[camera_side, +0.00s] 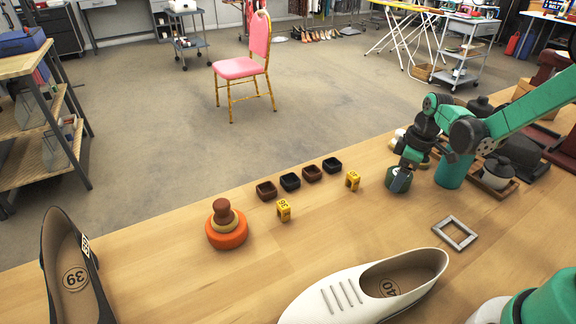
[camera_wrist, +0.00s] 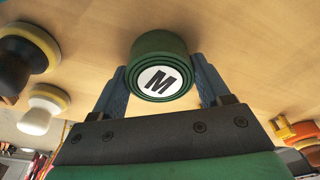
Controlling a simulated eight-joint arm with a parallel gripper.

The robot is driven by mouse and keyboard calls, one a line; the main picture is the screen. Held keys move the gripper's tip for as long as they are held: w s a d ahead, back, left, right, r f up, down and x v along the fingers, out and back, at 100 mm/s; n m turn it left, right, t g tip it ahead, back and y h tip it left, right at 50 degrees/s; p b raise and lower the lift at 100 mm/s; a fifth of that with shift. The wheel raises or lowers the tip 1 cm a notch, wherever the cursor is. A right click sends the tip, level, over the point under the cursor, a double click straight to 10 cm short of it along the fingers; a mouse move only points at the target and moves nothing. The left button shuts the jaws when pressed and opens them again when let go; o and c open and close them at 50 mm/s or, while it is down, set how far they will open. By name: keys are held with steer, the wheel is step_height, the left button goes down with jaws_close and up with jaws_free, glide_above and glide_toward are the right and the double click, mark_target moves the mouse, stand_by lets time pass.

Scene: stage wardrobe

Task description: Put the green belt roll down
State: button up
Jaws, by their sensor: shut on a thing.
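The green belt roll (camera_wrist: 160,52) is a short, dark green coil with a white end label marked "M" in the wrist view. My gripper (camera_wrist: 160,90) is shut on it, with one blue-grey finger on each side. In the side view my gripper (camera_side: 400,182) points down at the right of the wooden table (camera_side: 180,270), right of a yellow number tag. The roll (camera_side: 397,178) shows there between the fingers, partly hidden by them. It is low, close to the tabletop; I cannot tell whether it touches.
A grey square frame (camera_side: 455,233) lies in front of my gripper. Small dark trays (camera_side: 290,182) and yellow number tags (camera_side: 353,180) stand to the left. An orange disc (camera_side: 226,234) and a white shoe (camera_side: 370,288) are further off. Round-headed brushes (camera_wrist: 27,55) show in the wrist view.

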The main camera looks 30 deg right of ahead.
steer(key=shift+r, duration=0.1)
step_height(320, 180, up, 19)
steer(key=w+a+r+n, duration=0.2)
steer(key=w+a+n, duration=0.3)
steer(key=a, duration=0.6)
steer(key=n+g, duration=0.3)
steer(key=n, duration=1.3)
glide_above(171, 319)
steer(key=s, duration=0.2)
steer(key=f, duration=2.1)
steer(key=shift+w+d, duration=0.15)
steer(key=shift+d, duration=0.2)
steer(key=shift+f, duration=0.15)
